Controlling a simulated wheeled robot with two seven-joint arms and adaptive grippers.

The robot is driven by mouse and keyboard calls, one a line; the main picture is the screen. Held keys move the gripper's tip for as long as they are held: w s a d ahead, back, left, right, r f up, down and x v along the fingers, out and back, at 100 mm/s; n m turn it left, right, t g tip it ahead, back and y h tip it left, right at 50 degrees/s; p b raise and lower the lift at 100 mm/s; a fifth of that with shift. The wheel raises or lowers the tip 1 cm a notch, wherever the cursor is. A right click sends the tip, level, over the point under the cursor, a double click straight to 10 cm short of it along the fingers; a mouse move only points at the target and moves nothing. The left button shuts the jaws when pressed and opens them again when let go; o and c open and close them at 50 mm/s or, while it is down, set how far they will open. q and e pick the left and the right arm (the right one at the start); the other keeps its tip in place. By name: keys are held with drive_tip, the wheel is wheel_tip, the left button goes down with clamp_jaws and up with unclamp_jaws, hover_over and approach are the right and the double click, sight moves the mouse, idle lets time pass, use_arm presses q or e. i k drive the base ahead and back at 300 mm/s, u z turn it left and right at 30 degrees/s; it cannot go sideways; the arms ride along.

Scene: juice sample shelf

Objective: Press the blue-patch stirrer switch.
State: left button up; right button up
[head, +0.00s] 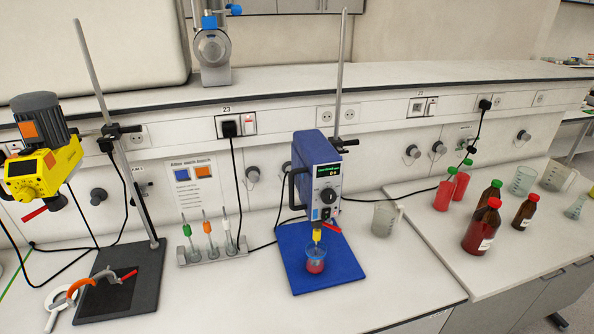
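A yellow stirrer (45,172) with an orange patch (29,130) hangs on the left stand. Neither gripper is in view.
A notice (194,187) with blue and orange patches stands behind a rack of pens or probes (212,254). An empty beaker (385,218) is right of the blue stirrer. The bench front is clear right of the base plate.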

sight(325, 212)
drive_tip(key=u, duration=1.45)
drive_tip(key=k, duration=0.45)
drive_tip(key=z, duration=1)
